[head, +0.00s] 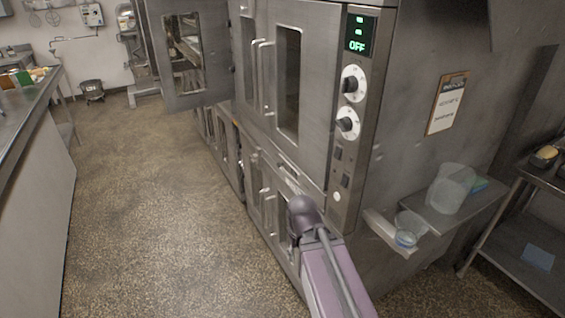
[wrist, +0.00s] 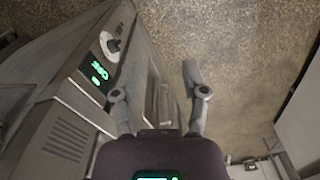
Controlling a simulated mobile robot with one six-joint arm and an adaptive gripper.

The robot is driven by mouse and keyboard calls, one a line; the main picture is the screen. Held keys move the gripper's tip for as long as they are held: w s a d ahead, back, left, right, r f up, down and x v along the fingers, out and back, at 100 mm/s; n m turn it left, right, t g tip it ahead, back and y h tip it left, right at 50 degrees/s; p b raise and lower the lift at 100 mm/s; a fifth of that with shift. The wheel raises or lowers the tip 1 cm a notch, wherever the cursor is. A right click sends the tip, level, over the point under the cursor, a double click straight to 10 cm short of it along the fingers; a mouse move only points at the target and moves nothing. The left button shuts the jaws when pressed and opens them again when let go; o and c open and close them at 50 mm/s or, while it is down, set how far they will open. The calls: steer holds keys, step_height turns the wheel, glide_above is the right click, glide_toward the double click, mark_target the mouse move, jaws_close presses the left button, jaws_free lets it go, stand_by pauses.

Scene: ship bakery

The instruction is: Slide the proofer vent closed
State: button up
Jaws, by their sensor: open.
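I cannot clearly make out the proofer vent. In the head view, a steel double-deck oven unit (head: 318,95) has a control panel (head: 349,110) with a green OFF display and two knobs. A small pale strip (head: 290,181) shows between its upper and lower doors; I cannot tell if it is the vent. The wrist view shows a slatted grille (wrist: 67,138) on the unit's body, beyond the display (wrist: 97,72). My gripper (wrist: 157,80) is open and empty, its fingers spread beside the unit's front, apart from the grille. In the head view my arm hides part of the lower doors.
Another steel door (head: 182,50) stands open at the back. A side shelf (head: 452,208) holds a clear tub (head: 451,187). A clipboard (head: 447,103) hangs on the unit's side. A counter (head: 35,95) stands at left; the floor (head: 160,200) between is clear.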

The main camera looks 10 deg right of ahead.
steer(key=shift+w+d, duration=0.1)
steer(key=shift+d, duration=0.25)
steer(key=shift+o, duration=0.8)
steer(key=shift+d, duration=0.1)
steer(key=w+d+f+n+h+b, duration=0.1)
steer(key=w+f+n+h+b, duration=0.15)
steer(key=w, duration=0.45)
steer(key=w+f+n+t+h+b, duration=0.1)
steer(key=w+n+h+b, duration=0.25)
steer(key=w, duration=0.45)
steer(key=w+d+f+n+h+b, duration=0.1)
steer(key=w+n+h+b, duration=0.25)
steer(key=w, duration=0.35)
steer(key=w+a+r+n+t+h+b, duration=0.2)
steer(key=w+a+n+h+b, duration=0.2)
steer(key=w, duration=0.5)
steer(key=w+a+r+n+t+h+b, duration=0.2)
steer(key=w+a+r+n+h+b, duration=0.1)
steer(key=w+a+n, duration=0.5)
steer(key=w+a+b, duration=0.1)
steer(key=w, duration=0.1)
steer(key=shift+w+a+h+b, duration=0.25)
steer(key=shift+w+h+b, duration=0.05)
steer(key=shift+h, duration=0.05)
